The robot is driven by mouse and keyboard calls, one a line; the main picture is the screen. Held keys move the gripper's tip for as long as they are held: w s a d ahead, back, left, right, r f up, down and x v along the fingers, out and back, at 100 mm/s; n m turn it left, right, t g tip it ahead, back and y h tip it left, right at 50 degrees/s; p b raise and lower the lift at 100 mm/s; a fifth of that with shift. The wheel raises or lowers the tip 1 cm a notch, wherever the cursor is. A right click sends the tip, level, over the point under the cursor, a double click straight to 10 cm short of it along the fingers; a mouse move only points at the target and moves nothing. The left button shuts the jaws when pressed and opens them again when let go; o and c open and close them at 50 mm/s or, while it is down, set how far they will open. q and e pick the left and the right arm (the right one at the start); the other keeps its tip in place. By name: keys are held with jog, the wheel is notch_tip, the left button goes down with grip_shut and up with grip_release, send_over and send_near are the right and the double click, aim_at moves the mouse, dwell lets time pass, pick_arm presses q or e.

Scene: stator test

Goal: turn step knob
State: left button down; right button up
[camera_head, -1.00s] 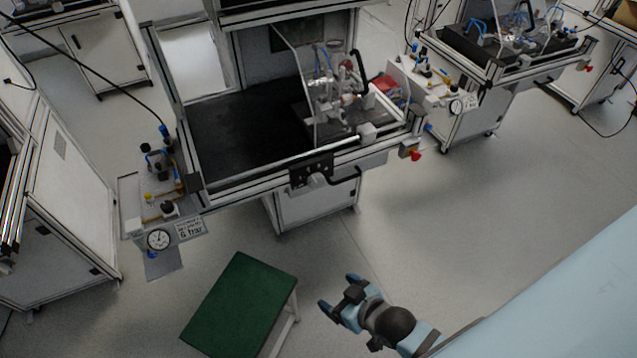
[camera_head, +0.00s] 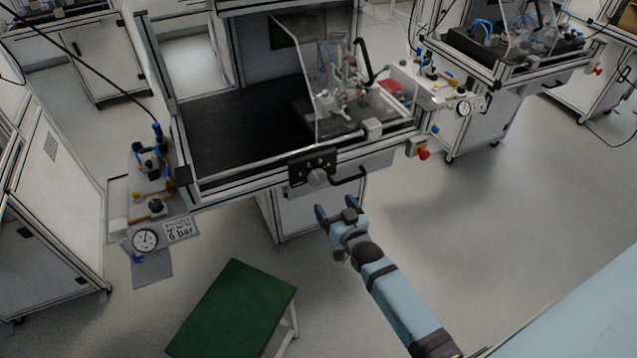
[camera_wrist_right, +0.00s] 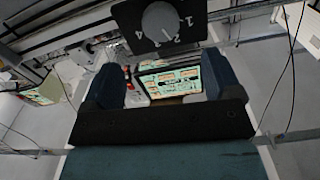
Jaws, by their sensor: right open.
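The step knob (camera_head: 318,178) is a grey round knob on a black plate (camera_head: 298,174) at the front edge of the bench. In the right wrist view the knob (camera_wrist_right: 161,22) shows near the top, with numbers around it on the black plate. My right gripper (camera_head: 336,208) is open and empty, below the plate and a little to its right in the head view. In the wrist view its two fingers stand apart below the knob, not touching it. My left gripper is not in view.
A black handle (camera_head: 348,176) sits right of the knob. A red button (camera_head: 423,154) is at the bench's right corner, and a pressure gauge unit (camera_head: 145,240) at its left. A green-topped stool (camera_head: 235,308) stands on the floor. Open floor lies to the right.

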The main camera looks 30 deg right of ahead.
aim_at(319, 182)
jog(key=w, duration=1)
jog(key=shift+w+d, duration=0.15)
jog(key=shift+d, duration=0.15)
jog(key=c, duration=0.9)
